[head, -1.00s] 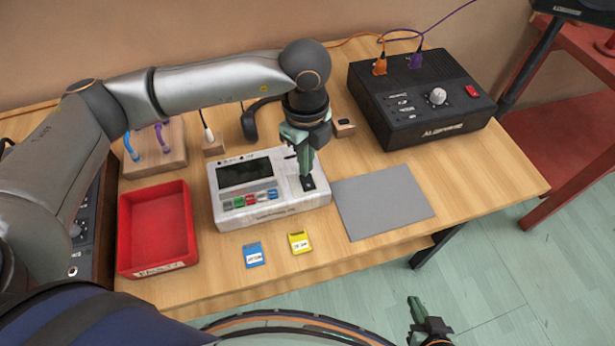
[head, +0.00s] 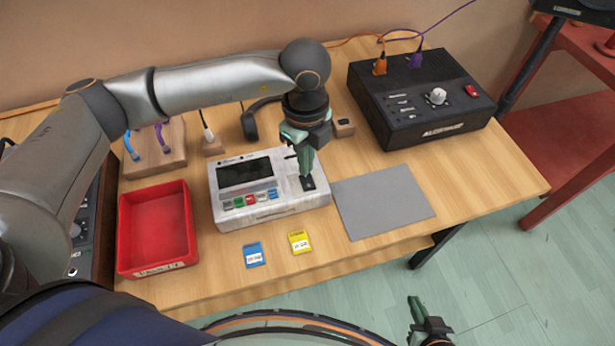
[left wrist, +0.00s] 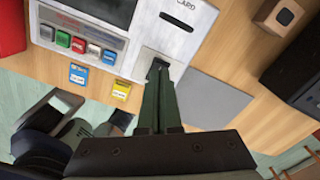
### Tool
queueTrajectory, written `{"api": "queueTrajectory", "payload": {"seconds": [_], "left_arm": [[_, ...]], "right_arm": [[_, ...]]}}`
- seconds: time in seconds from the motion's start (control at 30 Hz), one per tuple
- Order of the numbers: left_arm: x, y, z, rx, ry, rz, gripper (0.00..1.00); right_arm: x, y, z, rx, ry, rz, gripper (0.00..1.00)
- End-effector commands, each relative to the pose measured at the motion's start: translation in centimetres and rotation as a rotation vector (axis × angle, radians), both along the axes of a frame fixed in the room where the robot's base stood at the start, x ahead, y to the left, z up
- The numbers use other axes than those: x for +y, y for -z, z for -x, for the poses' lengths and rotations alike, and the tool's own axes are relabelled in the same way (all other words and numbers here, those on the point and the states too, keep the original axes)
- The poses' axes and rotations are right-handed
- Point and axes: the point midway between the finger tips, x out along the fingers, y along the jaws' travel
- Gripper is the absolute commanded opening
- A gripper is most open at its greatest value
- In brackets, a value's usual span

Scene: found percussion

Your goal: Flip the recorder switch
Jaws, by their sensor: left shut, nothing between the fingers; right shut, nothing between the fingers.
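The recorder (head: 230,203) is a white box on the table with a dark screen and a row of coloured buttons. It also shows in the left wrist view (left wrist: 128,35). My right gripper (head: 412,303) is shut and empty at the bottom, away from the table.
A red tray (head: 126,230) stands left of the recorder. A blue card (head: 253,255) and a yellow card (head: 299,242) lie in front. A grey mat (head: 383,203) lies to the right, with a black box (head: 430,125) behind it. Wooden blocks with cables (head: 160,160) stand behind.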

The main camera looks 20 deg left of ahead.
Motion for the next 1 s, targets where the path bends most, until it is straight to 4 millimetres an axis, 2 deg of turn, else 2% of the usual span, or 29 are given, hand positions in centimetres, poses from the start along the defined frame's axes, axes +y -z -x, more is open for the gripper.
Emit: {"api": "queueTrajectory", "payload": {"seconds": [1.0], "left_arm": [[0.0, 1.5, 0.0, 0.0, 0.0, 0.0, 0.0]], "right_arm": [[0.0, 1.3, 0.0, 0.0, 0.0, 0.0, 0.0]]}}
